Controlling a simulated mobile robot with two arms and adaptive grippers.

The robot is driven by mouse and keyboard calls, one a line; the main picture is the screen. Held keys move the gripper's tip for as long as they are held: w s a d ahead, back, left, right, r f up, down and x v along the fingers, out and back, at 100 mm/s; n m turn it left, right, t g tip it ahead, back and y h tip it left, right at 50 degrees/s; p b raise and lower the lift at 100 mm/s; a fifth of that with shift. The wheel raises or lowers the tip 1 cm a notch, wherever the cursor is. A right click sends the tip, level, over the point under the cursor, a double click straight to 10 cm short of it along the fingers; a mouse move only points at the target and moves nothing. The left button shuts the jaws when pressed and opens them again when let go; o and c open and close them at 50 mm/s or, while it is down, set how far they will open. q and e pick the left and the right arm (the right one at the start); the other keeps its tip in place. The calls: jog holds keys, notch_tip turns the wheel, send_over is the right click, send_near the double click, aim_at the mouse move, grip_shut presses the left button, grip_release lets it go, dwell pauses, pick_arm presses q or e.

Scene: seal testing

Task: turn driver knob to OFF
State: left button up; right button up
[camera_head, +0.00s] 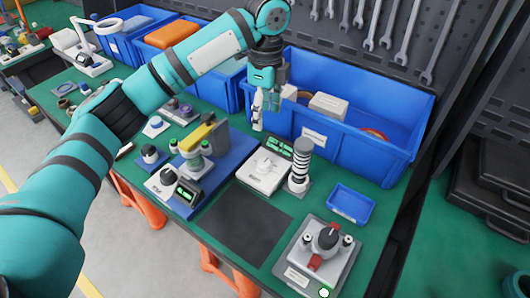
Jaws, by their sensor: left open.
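Several devices with knobs stand on the green bench, and I cannot tell from labels which is the driver knob. A dark knob (167,176) sits on a white unit with a small green display (187,193), at the left front of a blue base. A larger dark and grey knob (327,238) sits on a grey box with red parts at the front right. The knob markings are too small to read. My left gripper (258,118) hangs pointing down in front of the large blue bin, open, above the white scale-like unit (264,171). It is apart from both knobs. My right gripper is out of view.
A large blue bin (397,159) holds boxes at the back. A striped cylinder (299,165) stands beside the white unit. A yellow-handled fixture (197,138) is on the blue base. A small blue tray (351,204) lies at right. A dark mat (241,222) is bare.

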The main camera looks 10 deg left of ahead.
pick_arm(q)
send_near(263, 162)
notch_tip(263, 162, down, 8)
jog(key=shift+s+a+f+p, duration=0.1)
jog(key=shift+s+a+p, duration=0.05)
jog(key=shift+p, duration=0.3)
jog(key=shift+f, duration=0.55)
jog(key=c, duration=1.2)
jog(key=shift+o, duration=0.2)
jog(key=shift+p, duration=0.5)
jog(key=n+p, duration=0.1)
jog(key=p, duration=0.1)
jog(key=n+p, duration=0.4)
jog(key=p, duration=0.1)
jog(key=shift+s+r, duration=0.1)
jog(key=shift+r, duration=0.2)
jog(key=shift+f+n+h+p, duration=0.2)
jog(key=shift+n+h+p, duration=0.1)
jog(key=shift+n+p, duration=1.1)
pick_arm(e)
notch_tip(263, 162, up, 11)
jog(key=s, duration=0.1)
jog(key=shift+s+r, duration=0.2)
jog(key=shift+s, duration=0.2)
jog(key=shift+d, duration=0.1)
